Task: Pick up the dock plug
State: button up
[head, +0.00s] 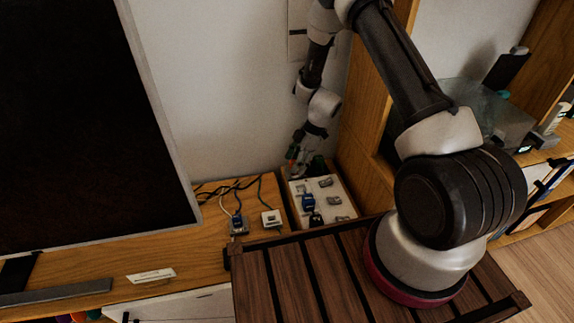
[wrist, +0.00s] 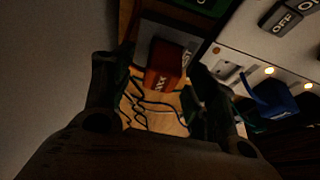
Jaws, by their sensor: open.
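In the wrist view an orange-red plug (wrist: 163,72) with a small label, which I cannot read clearly, sits between the fingers of my gripper (wrist: 155,85). The fingers are apart, one on each side, and I cannot tell if either touches it. In the head view my gripper (head: 300,160) is low over the far end of a white power strip (head: 336,189), close to the wall. A blue plug (head: 308,201) sits in the strip and also shows in the wrist view (wrist: 272,98). I cannot tell which plug is the dock plug.
Rocker switches (head: 326,182) line the strip, beside the plugs. A blue-ended plug (head: 238,224) and a white plug (head: 271,218) lie on the wooden console with dark cables. A large dark screen (head: 80,110) stands left. A wooden shelf unit (head: 365,130) rises close on the right.

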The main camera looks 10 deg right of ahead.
jog(key=shift+a+f, duration=0.2)
jog(key=shift+f, duration=0.45)
jog(key=c, duration=1.2)
jog(key=shift+o, duration=0.2)
jog(key=shift+r, duration=0.1)
